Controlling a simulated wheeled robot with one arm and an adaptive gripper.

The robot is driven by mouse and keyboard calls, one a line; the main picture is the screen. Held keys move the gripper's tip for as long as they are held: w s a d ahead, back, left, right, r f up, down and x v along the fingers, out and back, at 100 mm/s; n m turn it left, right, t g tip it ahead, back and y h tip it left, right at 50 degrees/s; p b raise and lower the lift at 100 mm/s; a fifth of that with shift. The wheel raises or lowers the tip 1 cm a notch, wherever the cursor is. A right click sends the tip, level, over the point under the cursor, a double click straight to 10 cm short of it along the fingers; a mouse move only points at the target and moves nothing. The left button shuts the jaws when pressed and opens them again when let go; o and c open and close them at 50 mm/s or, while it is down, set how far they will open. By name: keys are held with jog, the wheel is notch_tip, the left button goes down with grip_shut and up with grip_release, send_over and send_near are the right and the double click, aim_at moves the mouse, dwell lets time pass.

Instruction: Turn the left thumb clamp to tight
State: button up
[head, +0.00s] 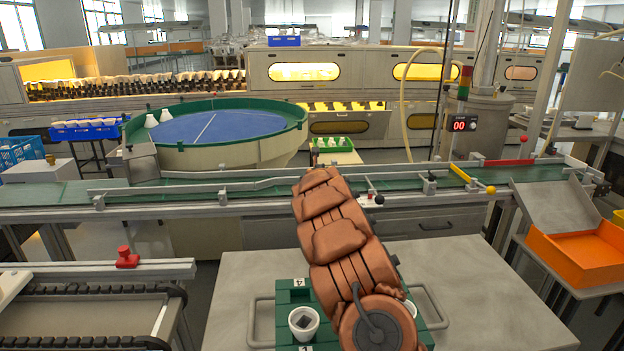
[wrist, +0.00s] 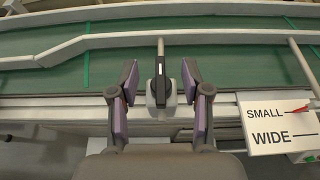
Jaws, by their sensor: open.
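The thumb clamp (wrist: 160,85) shows in the wrist view as a black lever on a pale block at the near edge of the green conveyor. Its lever lies along the picture's vertical, in line with a thin rod running to the guide rail. My gripper (wrist: 160,76) is open, with one finger on each side of the lever and a visible gap to both. In the head view my own arm hides this clamp and most of the gripper.
A white SMALL/WIDE sign (wrist: 277,124) with a red pointer sits right of the clamp. The conveyor's guide rail (wrist: 115,40) runs beyond it. In the head view, a green tray (head: 290,296) with white cups lies on the near table (head: 480,305), and an orange bin (head: 575,250) stands at right.

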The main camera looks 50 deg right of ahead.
jog(key=shift+w+d+f, duration=0.15)
jog(key=shift+c, duration=0.4)
grip_shut()
